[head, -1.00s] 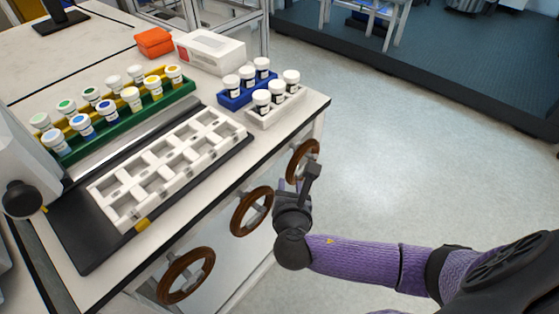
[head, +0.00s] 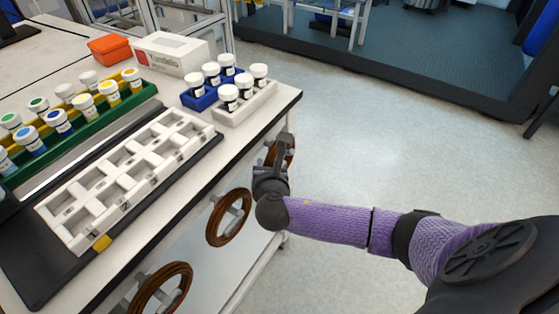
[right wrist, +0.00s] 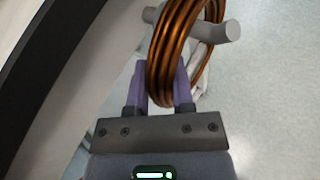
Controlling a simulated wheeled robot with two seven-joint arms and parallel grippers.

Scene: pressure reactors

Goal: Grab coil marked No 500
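Copper-brown wire coils hang on pegs along the bench's side. The nearest coil (head: 161,291) is at the bottom left of the head view, and the middle coil (head: 229,217) is farther along. No number can be read on any of them. My right gripper (head: 279,153) is at the far coil (head: 290,152) and partly hides it. In the right wrist view, this coil (right wrist: 180,45) passes between the two purple fingers of my right gripper (right wrist: 161,88), which close against both its sides. The coil is still around its grey peg (right wrist: 228,31). My left gripper is not in view.
On the bench stand a white compartment tray (head: 121,182), a green rack (head: 83,137) of capped jars, a blue rack (head: 203,100) and a white rack (head: 238,116) with jars, and a white box (head: 172,53). The floor (head: 400,150) right of the bench is clear.

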